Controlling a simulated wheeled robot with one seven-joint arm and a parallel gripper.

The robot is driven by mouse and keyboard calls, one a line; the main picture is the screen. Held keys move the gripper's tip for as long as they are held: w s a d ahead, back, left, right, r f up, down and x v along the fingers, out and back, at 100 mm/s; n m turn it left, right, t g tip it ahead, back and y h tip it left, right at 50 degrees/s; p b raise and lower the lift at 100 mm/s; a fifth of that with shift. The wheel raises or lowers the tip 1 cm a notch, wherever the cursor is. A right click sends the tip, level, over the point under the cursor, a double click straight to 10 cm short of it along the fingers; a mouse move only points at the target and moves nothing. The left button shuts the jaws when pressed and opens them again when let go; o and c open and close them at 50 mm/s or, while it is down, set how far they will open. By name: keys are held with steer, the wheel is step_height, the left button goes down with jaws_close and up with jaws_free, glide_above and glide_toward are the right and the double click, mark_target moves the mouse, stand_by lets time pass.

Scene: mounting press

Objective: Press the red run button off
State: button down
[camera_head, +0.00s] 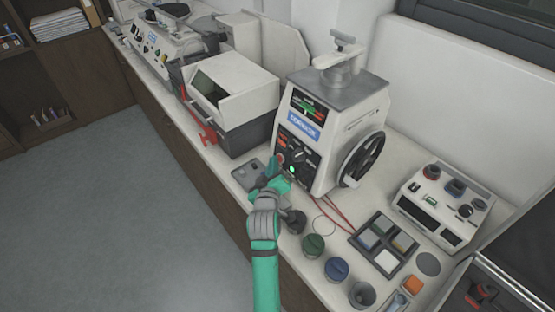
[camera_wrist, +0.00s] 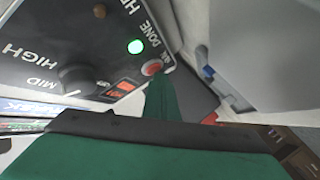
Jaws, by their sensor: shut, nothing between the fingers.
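The mounting press (camera_head: 330,130) is a white machine with a dark control panel on its front. The red run button (camera_wrist: 153,67) is a round red button in a pale ring, beside a lit green lamp (camera_wrist: 135,47) in the wrist view. The lamp also glows in the head view (camera_head: 291,169). My green gripper (camera_head: 279,172) is at the lower part of the panel. In the wrist view its shut, empty fingers (camera_wrist: 161,86) point at the button, their tip at its lower edge. I cannot tell whether they touch it.
A dark knob (camera_wrist: 78,80) and small orange displays (camera_wrist: 121,89) sit near the button. A black handwheel (camera_head: 362,160) is on the press's side. Coloured cups, including a blue one (camera_head: 336,269), and a sample tray (camera_head: 362,236) stand on the bench to the right.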

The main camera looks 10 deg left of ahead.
steer(key=shift+s+f, duration=0.1)
steer(key=shift+s+a, duration=0.5)
steer(key=shift+s, duration=0.1)
steer(key=shift+r, duration=0.2)
steer(key=shift+s+a+r, duration=0.25)
steer(key=shift+s+a, duration=0.55)
steer(key=shift+s, duration=0.2)
steer(key=shift+s+a+r, duration=0.2)
steer(key=shift+s+a, duration=0.55)
steer(key=shift+s, duration=0.2)
